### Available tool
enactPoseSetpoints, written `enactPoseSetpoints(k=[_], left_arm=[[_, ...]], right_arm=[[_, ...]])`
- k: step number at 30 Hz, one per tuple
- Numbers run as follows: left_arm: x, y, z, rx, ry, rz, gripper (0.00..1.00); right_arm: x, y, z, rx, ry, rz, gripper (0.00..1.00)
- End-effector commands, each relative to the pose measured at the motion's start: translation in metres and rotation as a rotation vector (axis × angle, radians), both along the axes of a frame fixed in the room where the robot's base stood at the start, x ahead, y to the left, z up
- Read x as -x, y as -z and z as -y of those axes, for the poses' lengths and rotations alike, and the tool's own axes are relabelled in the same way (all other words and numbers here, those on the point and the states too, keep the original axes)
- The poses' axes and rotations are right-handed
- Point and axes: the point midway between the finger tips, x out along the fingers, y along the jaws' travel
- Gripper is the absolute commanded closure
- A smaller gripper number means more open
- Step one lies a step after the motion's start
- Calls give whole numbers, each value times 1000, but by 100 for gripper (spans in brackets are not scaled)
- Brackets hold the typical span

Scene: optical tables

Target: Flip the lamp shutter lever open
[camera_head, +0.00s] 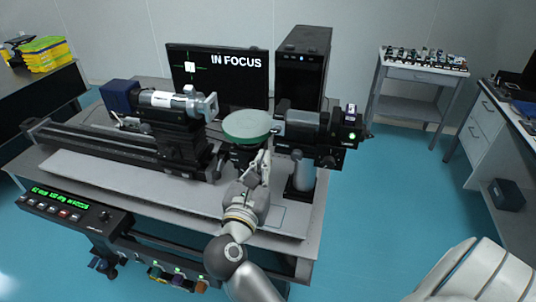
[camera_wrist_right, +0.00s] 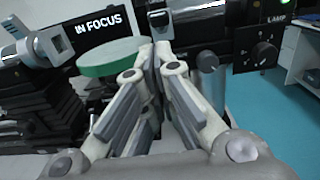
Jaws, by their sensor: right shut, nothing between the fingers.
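The lamp unit (camera_head: 305,126) is a black housing at the right end of the bench, with a lit green light. In the right wrist view its panel (camera_wrist_right: 243,46) shows the word LAMP and a round knob. A small dark and silver piece (camera_wrist_right: 158,20) sits just beyond my fingertips there; I cannot tell surely whether it is the shutter lever or which way it stands. My right gripper (camera_head: 264,156) is shut and empty, just below and in front of the lamp's left end, beside the green disc (camera_head: 247,124). My left gripper is not in view.
The black monitor (camera_head: 217,76) behind reads IN FOCUS. A silver-and-black optical unit (camera_head: 172,108) stands on a rail to the left. A control box (camera_head: 75,208) is at the bench's front left. A grey post (camera_head: 303,173) stands under the lamp, close right of my gripper.

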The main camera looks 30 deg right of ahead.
Motion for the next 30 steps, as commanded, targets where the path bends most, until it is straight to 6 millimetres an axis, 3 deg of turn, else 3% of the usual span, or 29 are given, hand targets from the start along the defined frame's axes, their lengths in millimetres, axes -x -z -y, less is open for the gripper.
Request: enactPoseSetpoints(k=[3, 10, 25, 30], left_arm=[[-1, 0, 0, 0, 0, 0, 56], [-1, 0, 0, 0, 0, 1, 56], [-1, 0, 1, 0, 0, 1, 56], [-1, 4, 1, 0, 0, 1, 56]], right_arm=[[12, 1, -15, -2, 0, -1, 100], [22, 1, -27, 1, 1, 1, 100], [21, 1, -28, 6, 0, -1, 100], [6, 20, -40, 199, -36, -102, 100]])
